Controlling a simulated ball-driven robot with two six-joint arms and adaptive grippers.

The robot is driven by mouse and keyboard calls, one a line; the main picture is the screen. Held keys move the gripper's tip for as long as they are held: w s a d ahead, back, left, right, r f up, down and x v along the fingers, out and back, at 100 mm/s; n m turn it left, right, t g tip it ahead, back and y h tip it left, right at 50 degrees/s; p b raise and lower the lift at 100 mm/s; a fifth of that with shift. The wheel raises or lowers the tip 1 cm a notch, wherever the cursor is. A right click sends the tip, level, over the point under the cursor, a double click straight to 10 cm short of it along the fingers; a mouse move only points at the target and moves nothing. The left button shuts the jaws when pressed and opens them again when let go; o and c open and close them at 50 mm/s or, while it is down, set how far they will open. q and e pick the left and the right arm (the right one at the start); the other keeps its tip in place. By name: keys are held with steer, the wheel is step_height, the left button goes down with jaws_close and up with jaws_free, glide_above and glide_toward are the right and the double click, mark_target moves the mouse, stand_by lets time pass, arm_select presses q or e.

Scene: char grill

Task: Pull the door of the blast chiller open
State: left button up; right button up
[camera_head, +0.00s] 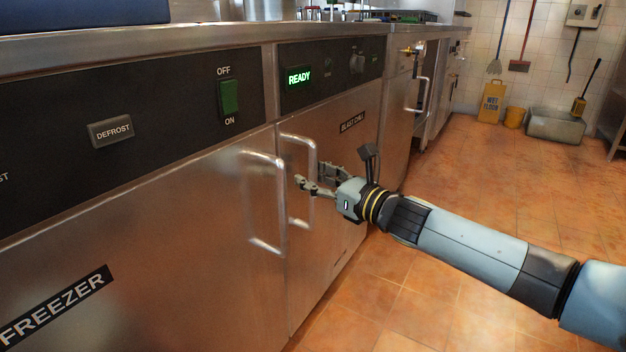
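The blast chiller door (352,205) is a steel panel labelled "BLAST CHILL", and it looks shut, flush with the counter front. Its upright bar handle (314,153) is near the door's left edge. My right gripper (311,176) is at the middle of this handle, its fingers spread with a gap between them. One finger crosses in front of the bar and the other lies to its right; whether they touch the bar I cannot tell. The fingers hide part of the handle. My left gripper is not in view.
The freezer door (190,240) with its own bar handle (268,205) is directly left. Above the chiller door is a panel with a green READY display (299,77). The tiled floor (470,190) is open to the right. A yellow wet-floor sign (491,102) stands far back.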

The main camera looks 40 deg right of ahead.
steer(key=shift+w, duration=0.2)
jaws_close()
stand_by(0.6)
